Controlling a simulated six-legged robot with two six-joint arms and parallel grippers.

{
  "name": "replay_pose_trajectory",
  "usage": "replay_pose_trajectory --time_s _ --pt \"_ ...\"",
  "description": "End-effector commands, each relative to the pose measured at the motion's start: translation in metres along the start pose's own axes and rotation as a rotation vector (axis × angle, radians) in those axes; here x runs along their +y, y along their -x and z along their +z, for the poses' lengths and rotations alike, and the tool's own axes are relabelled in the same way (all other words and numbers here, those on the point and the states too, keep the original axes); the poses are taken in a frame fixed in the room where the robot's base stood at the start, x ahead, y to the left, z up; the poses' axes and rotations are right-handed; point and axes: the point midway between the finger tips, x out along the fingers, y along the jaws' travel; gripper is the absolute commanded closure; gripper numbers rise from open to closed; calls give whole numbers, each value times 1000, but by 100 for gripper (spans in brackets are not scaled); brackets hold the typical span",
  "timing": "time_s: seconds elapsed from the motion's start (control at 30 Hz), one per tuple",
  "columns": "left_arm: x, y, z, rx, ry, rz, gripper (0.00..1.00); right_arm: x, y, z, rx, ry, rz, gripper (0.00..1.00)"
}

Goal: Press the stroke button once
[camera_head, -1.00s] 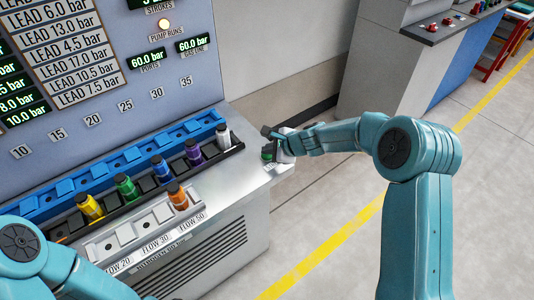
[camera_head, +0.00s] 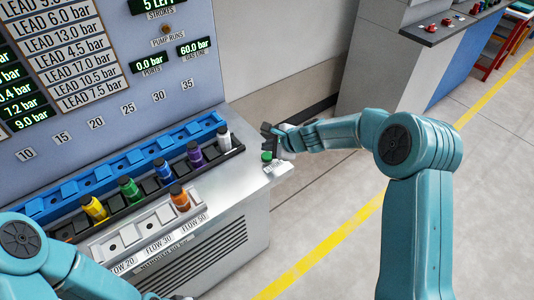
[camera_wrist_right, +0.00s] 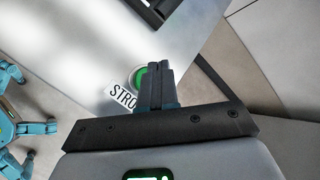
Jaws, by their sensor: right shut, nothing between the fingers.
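The green stroke button (camera_head: 266,156) sits at the right front corner of the grey bench, beside a small label. In the right wrist view the button (camera_wrist_right: 138,76) shows partly behind my fingers, with a label (camera_wrist_right: 122,97) reading "STRO" next to it. My right gripper (camera_head: 268,130) is shut and empty, just above and behind the button in the head view; it also shows in the right wrist view (camera_wrist_right: 158,68). It looks apart from the button. Only my left arm shows at the lower left; its gripper is out of view.
Colored cartridges, such as the orange one (camera_head: 179,197) and the white one (camera_head: 223,138), stand in racks left of the button. A blue rack (camera_head: 120,165) runs behind them. The panel display (camera_head: 158,5) reads "5 LEFT". Floor right of the bench is clear.

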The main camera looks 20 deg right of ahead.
Motion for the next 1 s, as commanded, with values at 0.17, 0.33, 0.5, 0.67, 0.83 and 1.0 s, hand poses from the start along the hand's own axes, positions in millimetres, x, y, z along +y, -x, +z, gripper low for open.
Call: replay_pose_trajectory --time_s 0.17,0.33,0.5,0.67,0.83,1.0 --pt "8 21 0 0 0 0 58 -12 17 13 -1 0 -1 100" --pt "13 35 1 0 0 0 58 -21 28 21 -1 -1 -1 100" --pt "13 36 1 0 0 0 58 -21 29 21 0 0 0 100" --pt "13 36 1 0 0 0 58 -21 29 21 0 0 0 100" --pt "13 36 1 0 0 0 58 -21 29 21 0 0 0 100" --pt "13 36 1 0 0 0 58 -21 29 21 0 0 0 100"
